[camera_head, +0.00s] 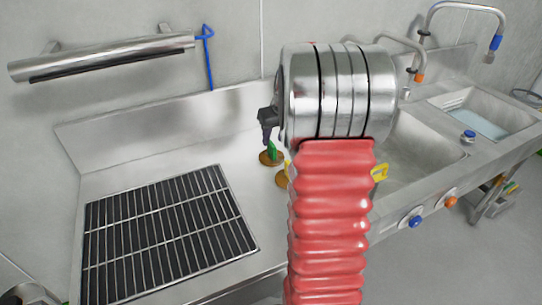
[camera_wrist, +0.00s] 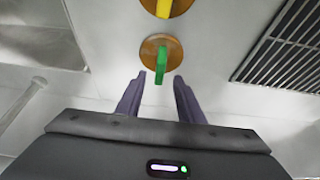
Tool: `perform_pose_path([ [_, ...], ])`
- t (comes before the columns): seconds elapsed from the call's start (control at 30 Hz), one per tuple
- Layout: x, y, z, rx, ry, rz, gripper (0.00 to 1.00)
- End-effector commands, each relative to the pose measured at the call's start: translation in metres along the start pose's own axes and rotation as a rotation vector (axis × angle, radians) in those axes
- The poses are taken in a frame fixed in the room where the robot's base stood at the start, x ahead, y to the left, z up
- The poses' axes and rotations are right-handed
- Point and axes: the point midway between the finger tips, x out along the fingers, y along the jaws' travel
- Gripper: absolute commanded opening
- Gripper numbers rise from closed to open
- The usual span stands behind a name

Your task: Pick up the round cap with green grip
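The round cap with green grip (camera_wrist: 153,47) is a brown disc with an upright green tab, on the steel counter. In the wrist view it lies just ahead of my gripper (camera_wrist: 154,82), and the green tab reaches down to the gap between the two fingertips. The fingers are apart with nothing held between them. In the head view the cap (camera_head: 269,158) shows just left of my arm, below the dark gripper (camera_head: 266,122), which is partly hidden by my wrist.
A similar cap with a yellow grip (camera_wrist: 163,8) lies close beyond the green one. A black slatted drain grate (camera_head: 165,235) lies to the left in the head view. A sink basin (camera_head: 425,150) is to the right, and a steel wall (camera_head: 160,130) rises behind the counter.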

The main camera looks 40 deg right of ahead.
Motion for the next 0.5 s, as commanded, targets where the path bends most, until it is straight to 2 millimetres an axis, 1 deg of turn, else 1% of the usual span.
perform_pose_path([
  [0.3, 0.038, 0.000, -0.001, 0.000, -0.002, -0.001, 0.34],
  [0.4, 0.047, 0.000, -0.001, 0.000, -0.002, -0.001, 0.34],
  [0.5, 0.049, 0.000, -0.001, 0.000, 0.000, 0.000, 0.34],
])
